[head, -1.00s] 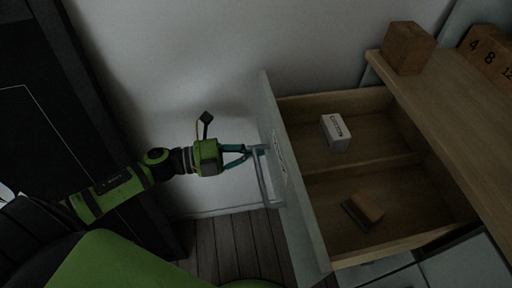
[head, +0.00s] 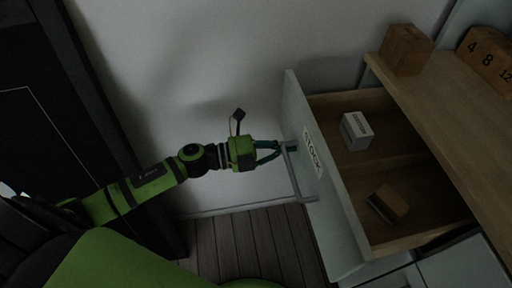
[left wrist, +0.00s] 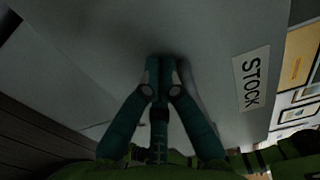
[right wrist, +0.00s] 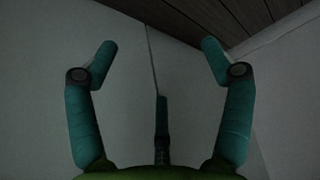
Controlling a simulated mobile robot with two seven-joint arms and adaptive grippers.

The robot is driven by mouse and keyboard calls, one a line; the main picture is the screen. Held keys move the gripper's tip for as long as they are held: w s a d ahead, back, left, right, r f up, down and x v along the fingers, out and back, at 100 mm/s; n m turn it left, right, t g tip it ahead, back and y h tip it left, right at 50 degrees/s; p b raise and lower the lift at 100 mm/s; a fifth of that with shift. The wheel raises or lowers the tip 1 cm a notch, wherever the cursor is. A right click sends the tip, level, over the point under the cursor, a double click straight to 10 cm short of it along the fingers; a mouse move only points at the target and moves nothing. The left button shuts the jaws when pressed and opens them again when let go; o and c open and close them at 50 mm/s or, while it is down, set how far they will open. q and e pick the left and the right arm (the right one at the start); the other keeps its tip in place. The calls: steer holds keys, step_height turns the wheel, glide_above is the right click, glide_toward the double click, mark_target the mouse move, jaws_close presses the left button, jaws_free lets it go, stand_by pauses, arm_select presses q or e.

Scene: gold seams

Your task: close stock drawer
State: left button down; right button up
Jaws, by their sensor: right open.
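The stock drawer (head: 338,212) is pulled out of the cabinet, its inside open to view. Its pale front carries a "STOCK" label (head: 313,153), which also shows in the left wrist view (left wrist: 251,79). A grey bar handle (head: 294,176) stands out from the front. My left gripper (head: 284,147) is at the handle's upper end, its fingertips close together in the left wrist view (left wrist: 165,65). I cannot tell whether the bar lies between them. My right gripper (right wrist: 157,50) is open and empty, facing a pale surface.
A white box (head: 357,131) and a brown block (head: 392,201) lie in separate drawer compartments. A wooden top (head: 455,115) bears a wooden cube (head: 406,50) and a numbered block (head: 488,55). A wall is behind the drawer. Plank floor (head: 245,240) lies left of the drawer front.

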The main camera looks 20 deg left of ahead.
arm_select(q)
glide_toward(355, 135)
steer(key=x, duration=0.4)
steer(key=shift+p, duration=0.4)
steer(key=x, duration=0.7)
steer(key=shift+f+b, duration=0.2)
steer(key=shift+b, duration=0.2)
steer(key=shift+w+d, duration=0.3)
steer(key=shift+d, duration=0.15)
steer(key=shift+r, duration=0.2)
arm_select(e)
steer(key=shift+a+r, duration=0.1)
steer(key=shift+a, duration=0.15)
steer(key=shift+s, duration=0.1)
steer(key=shift+s+d, duration=0.1)
steer(key=shift+s, duration=0.05)
